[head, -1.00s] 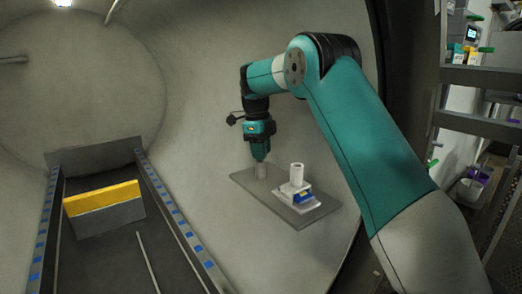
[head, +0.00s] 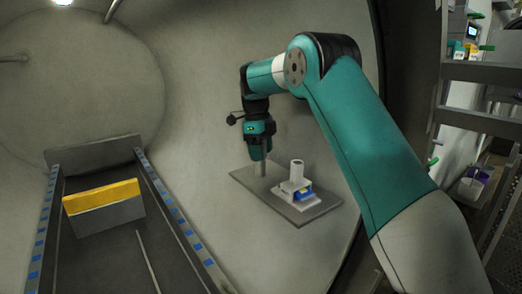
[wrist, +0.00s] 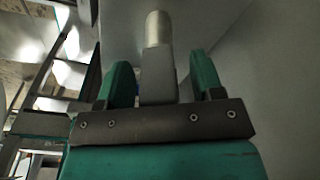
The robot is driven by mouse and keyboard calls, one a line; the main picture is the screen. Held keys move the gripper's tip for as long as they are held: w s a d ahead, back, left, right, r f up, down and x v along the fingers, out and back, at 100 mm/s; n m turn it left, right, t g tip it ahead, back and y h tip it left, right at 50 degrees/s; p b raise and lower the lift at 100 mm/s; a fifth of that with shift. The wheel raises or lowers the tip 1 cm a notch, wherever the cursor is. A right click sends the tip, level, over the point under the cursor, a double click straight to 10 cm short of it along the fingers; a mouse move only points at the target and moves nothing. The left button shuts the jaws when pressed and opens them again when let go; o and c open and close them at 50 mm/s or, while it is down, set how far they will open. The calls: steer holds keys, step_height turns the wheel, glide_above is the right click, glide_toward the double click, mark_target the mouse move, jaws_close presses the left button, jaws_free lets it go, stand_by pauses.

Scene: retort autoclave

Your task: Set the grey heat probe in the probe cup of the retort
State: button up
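My gripper (head: 260,157) points down over the left part of a grey plate (head: 240,174) at the retort's wall. In the wrist view, the grey heat probe (wrist: 158,75) lies between the two green fingers, and its paler round end reaches past their tips. A whitish upright cylinder (head: 297,171), seemingly the probe cup, stands on the plate right of my gripper.
A white block with a blue part (head: 304,192) sits at the cylinder's foot. To the left, a yellow-topped grey block (head: 103,208) stands on a dark track with blue-marked rails (head: 185,232). The curved retort wall is close behind the plate. Metal shelving (head: 480,73) stands at the right.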

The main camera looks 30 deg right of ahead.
steer(key=shift+r, duration=0.15)
steer(key=r+p, duration=0.3)
steer(key=r, duration=0.1)
steer(key=r+p, duration=0.3)
steer(key=w+a+r+p, duration=0.1)
steer(key=r+p, duration=0.1)
steer(key=r, duration=0.2)
steer(key=shift+w+r+p, duration=0.1)
steer(key=shift+r+p, duration=0.25)
steer(key=shift+p, duration=0.05)
